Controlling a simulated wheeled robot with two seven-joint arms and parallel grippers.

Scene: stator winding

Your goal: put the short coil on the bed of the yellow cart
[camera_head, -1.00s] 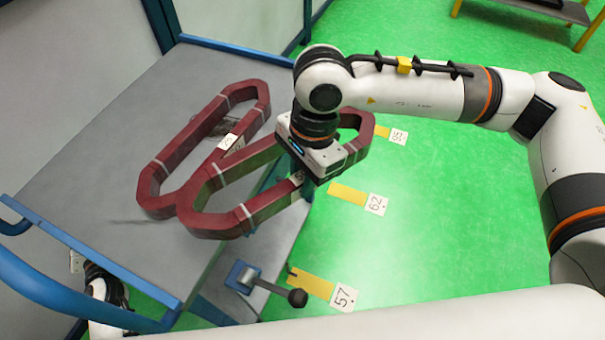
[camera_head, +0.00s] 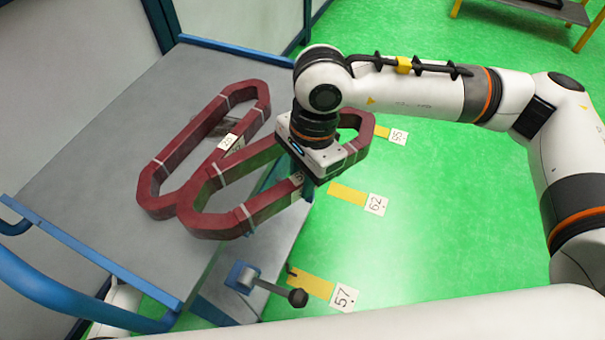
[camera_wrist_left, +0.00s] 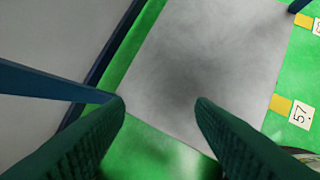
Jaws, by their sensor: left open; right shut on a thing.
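Two dark red, elongated ring-shaped coils show in the head view. One coil (camera_head: 163,165) lies on the grey top of the blue-framed cart (camera_head: 100,150), with a white label on its side. The other coil (camera_head: 215,222) overlaps its right side and reaches past the cart's right edge. My right gripper (camera_head: 305,182) is shut on this coil's right-hand side, and its body hides part of the coil. I cannot tell from the picture which coil is the short one. My left gripper (camera_wrist_left: 160,105) is open and empty in the left wrist view, above a plain grey surface (camera_wrist_left: 210,60).
A grey shelf with yellow legs (camera_head: 560,8) stands at the top right; only part shows. Blue rails (camera_head: 70,295) edge the cart at lower left. A lever with a dark knob (camera_head: 297,298) juts out at its front. Green floor with numbered markers (camera_head: 375,204) lies clear to the right.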

